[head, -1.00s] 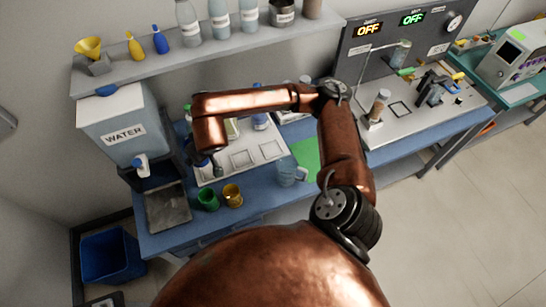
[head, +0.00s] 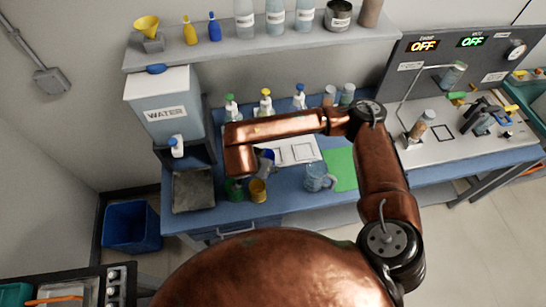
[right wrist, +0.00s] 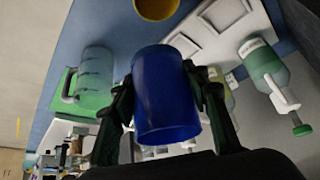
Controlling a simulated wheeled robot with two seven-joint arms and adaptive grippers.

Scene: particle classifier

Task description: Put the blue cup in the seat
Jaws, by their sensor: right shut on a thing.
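The blue cup (right wrist: 166,98) is between the fingers of my right gripper (right wrist: 168,88), which is shut on it. In the head view a blue-rimmed cup (head: 267,160) shows beside my right arm's end, just behind the yellow cup (head: 258,191). The gripper itself is mostly hidden there by the arm. A white board with square outlines (head: 303,151) lies behind the arm, partly covered; I cannot tell which part of it is the seat. My left gripper is not in view.
A green cup (head: 234,190) stands beside the yellow one, close to the arm. A glass jug (head: 318,178) and a green mat (head: 341,168) lie to the right. Pump bottles (head: 265,103) stand behind the board. A water dispenser (head: 167,112) stands left.

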